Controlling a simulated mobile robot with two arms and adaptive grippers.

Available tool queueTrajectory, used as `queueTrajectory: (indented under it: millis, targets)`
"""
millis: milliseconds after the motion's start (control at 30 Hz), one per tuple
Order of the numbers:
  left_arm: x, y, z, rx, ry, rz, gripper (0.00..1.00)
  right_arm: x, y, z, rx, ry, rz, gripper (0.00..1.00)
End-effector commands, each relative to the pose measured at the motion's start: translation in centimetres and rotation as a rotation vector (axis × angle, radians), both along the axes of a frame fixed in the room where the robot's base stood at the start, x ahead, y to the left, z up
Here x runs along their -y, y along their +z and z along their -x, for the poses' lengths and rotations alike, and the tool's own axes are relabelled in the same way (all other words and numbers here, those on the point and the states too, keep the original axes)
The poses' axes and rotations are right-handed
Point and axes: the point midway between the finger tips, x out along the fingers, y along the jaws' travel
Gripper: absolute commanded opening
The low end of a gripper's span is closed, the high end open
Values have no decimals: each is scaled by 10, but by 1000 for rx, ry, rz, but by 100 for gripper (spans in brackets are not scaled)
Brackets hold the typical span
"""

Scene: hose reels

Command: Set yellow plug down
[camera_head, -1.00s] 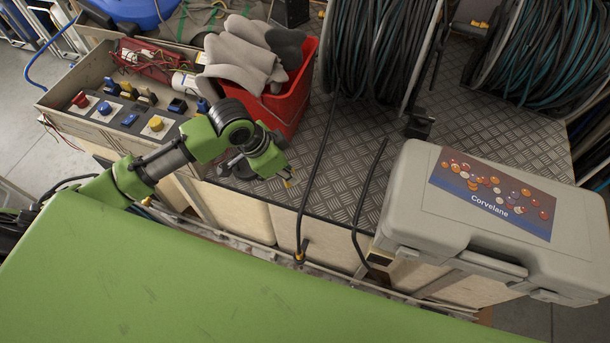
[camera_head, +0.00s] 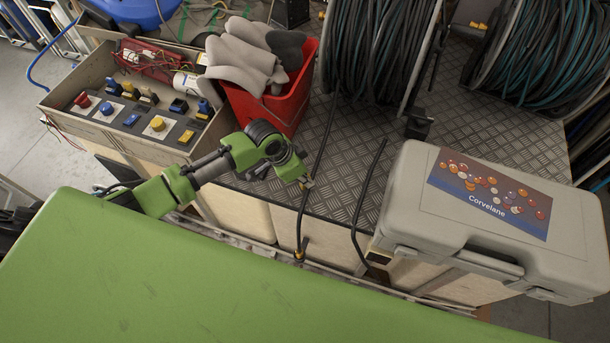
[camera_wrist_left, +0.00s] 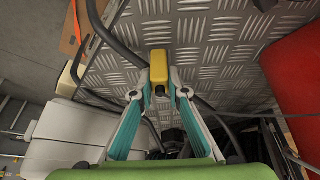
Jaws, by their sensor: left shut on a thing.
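My left gripper (camera_head: 308,184) is over the metal plate deck, beside the dark cable hanging down the bench front. In the left wrist view its two fingers (camera_wrist_left: 159,88) are shut on the yellow plug (camera_wrist_left: 159,66), a small yellow block at the fingertips. The patterned metal deck (camera_wrist_left: 215,35) shows behind the plug. In the head view the plug is too small to make out clearly. My right gripper is not in view.
A grey case (camera_head: 490,215) marked Corvelane stands at the right. A red crate (camera_head: 285,108) with grey gloves and a control box (camera_head: 110,130) are at the left. Hose reels (camera_head: 370,50) stand behind. Cable ends with yellowish parts (camera_head: 300,254) hang at the front edge.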

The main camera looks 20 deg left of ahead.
Motion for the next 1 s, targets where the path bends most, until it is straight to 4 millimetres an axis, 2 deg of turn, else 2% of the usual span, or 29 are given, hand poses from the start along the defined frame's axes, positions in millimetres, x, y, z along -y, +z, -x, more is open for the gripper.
queueTrajectory:
  millis: [167,200,267,567,700,867,1000]
  targets:
    - [0,-3,0,0,1,0,0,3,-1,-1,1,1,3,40]
    - [0,-4,0,-1,1,0,17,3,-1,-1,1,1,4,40]
    - [0,-3,0,-1,1,0,31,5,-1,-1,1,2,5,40]
    - [0,-2,0,-1,1,0,31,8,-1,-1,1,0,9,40]
    - [-2,3,1,0,1,-1,31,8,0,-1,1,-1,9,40]
    - [-9,25,7,2,0,-2,31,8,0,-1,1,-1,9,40]
    - [-17,53,14,3,-1,-2,31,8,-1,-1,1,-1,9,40]
